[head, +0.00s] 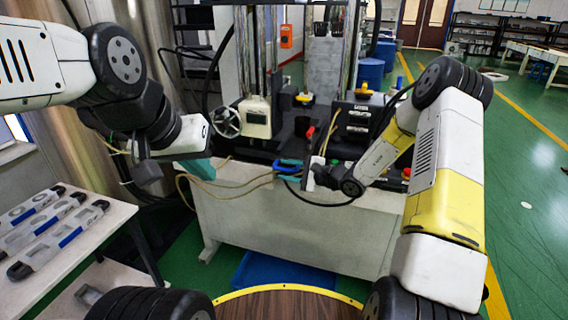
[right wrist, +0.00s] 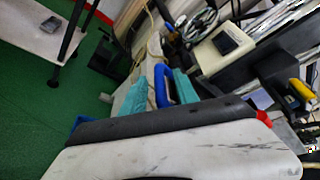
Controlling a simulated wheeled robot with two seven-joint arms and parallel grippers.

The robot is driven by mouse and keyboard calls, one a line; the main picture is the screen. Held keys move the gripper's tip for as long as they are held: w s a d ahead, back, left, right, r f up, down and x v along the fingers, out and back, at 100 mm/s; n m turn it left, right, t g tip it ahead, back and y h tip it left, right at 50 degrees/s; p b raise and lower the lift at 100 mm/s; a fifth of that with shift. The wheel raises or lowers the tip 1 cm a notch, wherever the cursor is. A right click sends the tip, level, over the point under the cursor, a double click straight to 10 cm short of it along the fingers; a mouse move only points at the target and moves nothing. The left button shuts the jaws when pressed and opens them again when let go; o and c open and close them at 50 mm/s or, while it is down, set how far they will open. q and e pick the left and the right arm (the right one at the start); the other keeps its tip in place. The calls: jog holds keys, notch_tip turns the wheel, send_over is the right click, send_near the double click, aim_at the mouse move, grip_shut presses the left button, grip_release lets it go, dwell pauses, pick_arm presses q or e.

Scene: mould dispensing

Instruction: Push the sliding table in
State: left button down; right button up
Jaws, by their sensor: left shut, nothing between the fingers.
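The machine's sliding table (head: 258,152) appears as a dark slab low between the machine's columns, with a blue handle (head: 288,166) at its front. My right gripper (head: 312,177) is at the front of the machine, just right of the handle. In the right wrist view its two teal fingers (right wrist: 160,98) are spread apart, and the blue handle (right wrist: 163,72) shows in the gap between them. I cannot tell whether they touch it. My left gripper (head: 200,168) is shut and empty, left of the handle and apart from it. How far in the table sits is unclear.
A white machine base (head: 290,228) stands in front of me. A handwheel (head: 225,122) is at its left. A side table (head: 82,250) with several tools is at the left. Hoses and a black cable hang across the front. The green floor at the right is open.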

jog(key=shift+w+a+f, duration=0.1)
jog(key=shift+w+a, duration=0.3)
jog(key=shift+a, duration=0.15)
grip_shut()
jog(key=shift+f, duration=0.1)
dwell(1.0)
